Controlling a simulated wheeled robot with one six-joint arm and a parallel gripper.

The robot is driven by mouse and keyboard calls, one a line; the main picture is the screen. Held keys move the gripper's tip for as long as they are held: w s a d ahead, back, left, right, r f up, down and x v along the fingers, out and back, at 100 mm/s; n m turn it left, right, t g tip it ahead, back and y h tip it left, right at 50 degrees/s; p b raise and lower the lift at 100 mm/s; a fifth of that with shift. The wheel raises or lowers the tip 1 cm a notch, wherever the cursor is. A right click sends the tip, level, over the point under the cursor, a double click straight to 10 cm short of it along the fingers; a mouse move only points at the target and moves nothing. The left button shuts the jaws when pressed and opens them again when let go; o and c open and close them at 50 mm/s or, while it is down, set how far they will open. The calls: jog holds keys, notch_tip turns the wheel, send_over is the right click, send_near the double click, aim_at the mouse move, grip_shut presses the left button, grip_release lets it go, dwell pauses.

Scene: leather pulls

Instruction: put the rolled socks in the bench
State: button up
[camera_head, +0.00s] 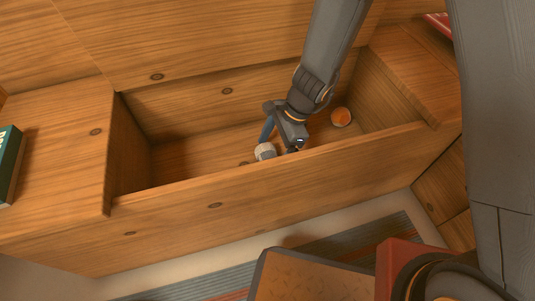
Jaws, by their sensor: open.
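The wooden bench (205,212) has an open compartment in its middle. A small grey-white bundle (265,152), which looks like the rolled socks, is inside the compartment, close to its front wall. My gripper (281,146) reaches down into the compartment. It is open, with one finger behind the bundle and the other to its right. The bundle's lower edge is partly hidden by the front wall. I cannot tell whether the fingers touch it.
A green book (9,160) lies on the bench top at the far left. A red item (439,24) is at the upper right. The compartment's left half is clear. A striped rug (190,284) lies in front.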

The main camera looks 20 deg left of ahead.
jog(key=p+v, duration=0.5)
jog(key=v, duration=0.5)
jog(key=s+r+n, duration=0.4)
jog(key=r, duration=0.3)
jog(key=s+r+n, duration=0.3)
jog(key=r+n, duration=0.1)
jog(key=r, duration=0.4)
jog(key=s+d+r+n+t+h, duration=0.1)
jog(key=s+d+r+n+t, duration=0.1)
jog(key=s+d+r+n, duration=0.4)
jog(key=s+r+n, duration=0.4)
jog(key=shift+s+d+h, duration=0.3)
jog(key=shift+s+h, duration=0.05)
jog(key=shift+h, duration=0.05)
jog(key=d+r+m+p, duration=0.2)
jog(key=d+r+p, duration=0.4)
jog(key=r+p, duration=0.3)
jog(key=d+r+m+h+p, duration=0.1)
jog(key=d+r+p, duration=0.6)
jog(key=p, duration=0.8)
jog(key=d+r+m+h+p, duration=0.1)
jog(key=d+r+m+p, duration=0.2)
jog(key=d+r+p, duration=0.4)
notch_tip(320, 180, up, 4)
jog(key=p, duration=0.5)
jog(key=shift+d+r, duration=0.2)
jog(key=shift+d, duration=0.05)
